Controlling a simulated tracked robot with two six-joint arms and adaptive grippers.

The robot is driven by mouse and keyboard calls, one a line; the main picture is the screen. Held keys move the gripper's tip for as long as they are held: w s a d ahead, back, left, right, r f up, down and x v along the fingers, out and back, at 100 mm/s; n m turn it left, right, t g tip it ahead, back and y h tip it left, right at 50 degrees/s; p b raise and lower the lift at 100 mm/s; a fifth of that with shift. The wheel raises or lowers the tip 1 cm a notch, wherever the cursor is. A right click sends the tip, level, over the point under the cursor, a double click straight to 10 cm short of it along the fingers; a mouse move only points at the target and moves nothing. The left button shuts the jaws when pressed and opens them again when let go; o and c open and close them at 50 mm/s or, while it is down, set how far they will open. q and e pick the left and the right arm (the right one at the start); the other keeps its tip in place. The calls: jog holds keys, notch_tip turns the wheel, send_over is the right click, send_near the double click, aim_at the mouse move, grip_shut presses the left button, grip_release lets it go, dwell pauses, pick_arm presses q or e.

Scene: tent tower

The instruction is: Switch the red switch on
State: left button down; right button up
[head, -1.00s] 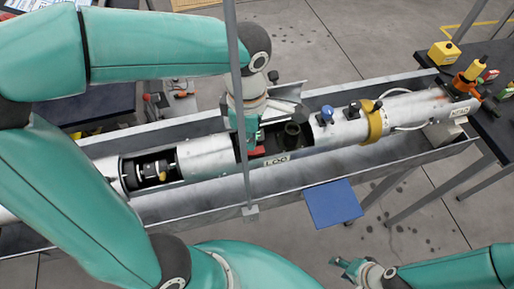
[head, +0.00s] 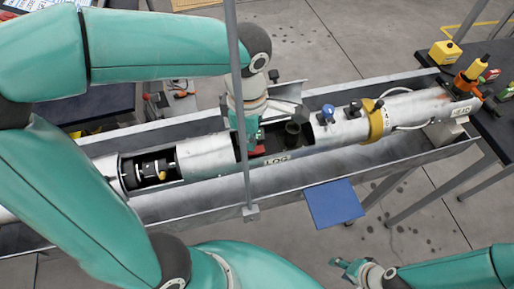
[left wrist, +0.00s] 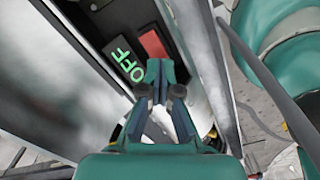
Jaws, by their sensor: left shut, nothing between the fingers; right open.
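The red switch (left wrist: 152,44) shows in the left wrist view as a red rocker inside the open section of the pipe. A dark plate beside it carries a lit green OFF label (left wrist: 124,64). My left gripper (left wrist: 160,66) is shut and empty, its tips just below the red switch in that view; I cannot tell whether they touch it. In the head view my left gripper (head: 252,140) points down into the pipe opening and hides most of the switch. My right gripper (head: 348,268) is open and empty at the lower right, away from the pipe.
The metal pipe (head: 205,157) lies in a long grey trough (head: 300,187). A thin grey post (head: 242,110) stands close to my left gripper. A raised cover flap (head: 287,90) stands behind the opening. A blue panel (head: 334,204) sits in front of the trough.

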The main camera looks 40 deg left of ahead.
pick_arm(q)
jog(key=shift+f+b, duration=0.7)
jog(key=shift+f, duration=0.2)
jog(key=shift+r, duration=0.1)
jog(key=shift+r+p, duration=2.85)
jog(key=shift+r, duration=0.65)
